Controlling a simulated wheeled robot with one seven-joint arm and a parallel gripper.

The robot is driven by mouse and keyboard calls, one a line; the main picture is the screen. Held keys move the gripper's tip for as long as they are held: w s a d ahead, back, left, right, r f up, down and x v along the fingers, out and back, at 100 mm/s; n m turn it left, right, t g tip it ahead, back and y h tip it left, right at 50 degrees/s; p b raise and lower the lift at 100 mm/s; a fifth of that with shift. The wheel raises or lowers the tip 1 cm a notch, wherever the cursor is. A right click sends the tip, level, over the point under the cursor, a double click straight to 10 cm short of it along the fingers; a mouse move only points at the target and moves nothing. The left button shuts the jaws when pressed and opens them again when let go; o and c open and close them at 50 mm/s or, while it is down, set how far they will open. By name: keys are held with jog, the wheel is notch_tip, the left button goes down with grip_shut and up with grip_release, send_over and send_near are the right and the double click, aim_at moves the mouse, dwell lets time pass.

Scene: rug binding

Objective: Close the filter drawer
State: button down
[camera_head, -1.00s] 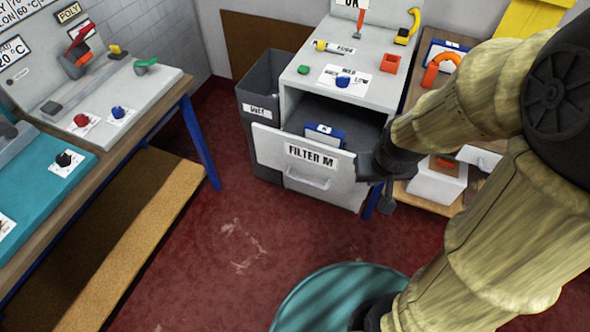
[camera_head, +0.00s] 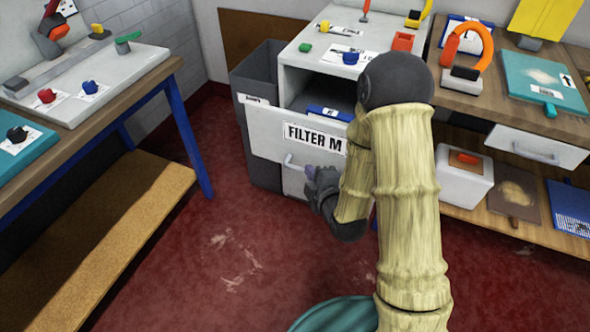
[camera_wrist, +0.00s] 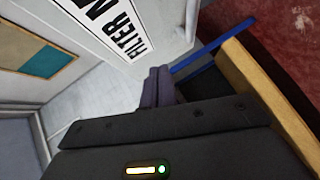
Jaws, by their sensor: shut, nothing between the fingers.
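The filter drawer (camera_head: 268,130) is a light grey front labelled "FILTER M" in the grey cabinet (camera_head: 330,68). It stands pulled out, with a gap behind its front where a blue-edged item (camera_head: 328,113) shows inside. Its handle (camera_head: 291,162) is partly hidden by my arm. My gripper (camera_head: 318,180) is in front of the drawer's lower right part. In the wrist view my shut, empty fingers (camera_wrist: 159,84) are close to the drawer front (camera_wrist: 165,22), beside the label. I cannot tell whether they touch it.
A dark grey bin (camera_head: 262,85) stands left of the cabinet. A wooden workbench (camera_head: 480,85) with a lower shelf is at the right. A table with a blue leg (camera_head: 192,145) is at the left. The red floor between is mostly clear.

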jog(key=f+n+t+b, duration=0.1)
jog(key=s+a+f+n+t+y+b, duration=0.1)
jog(key=f, duration=0.1)
jog(key=a+f+n+b, duration=0.1)
jog(key=f+b, duration=0.1)
jog(key=shift+s+f+t+y, duration=0.15)
jog(key=shift+s+t+y, duration=0.15)
jog(key=shift+t+y, duration=0.1)
jog(key=shift+w+a, duration=0.1)
jog(key=b, duration=0.1)
send_near(290, 146)
jog(key=a, duration=0.1)
jog(key=w+a, duration=0.1)
jog(key=a, duration=0.1)
jog(key=shift+a, duration=0.3)
jog(key=w, duration=0.1)
jog(key=w+d, duration=0.1)
jog(key=w, duration=0.1)
jog(key=shift+w+b, duration=0.3)
jog(key=shift+b, duration=0.1)
jog(key=shift+w, duration=0.35)
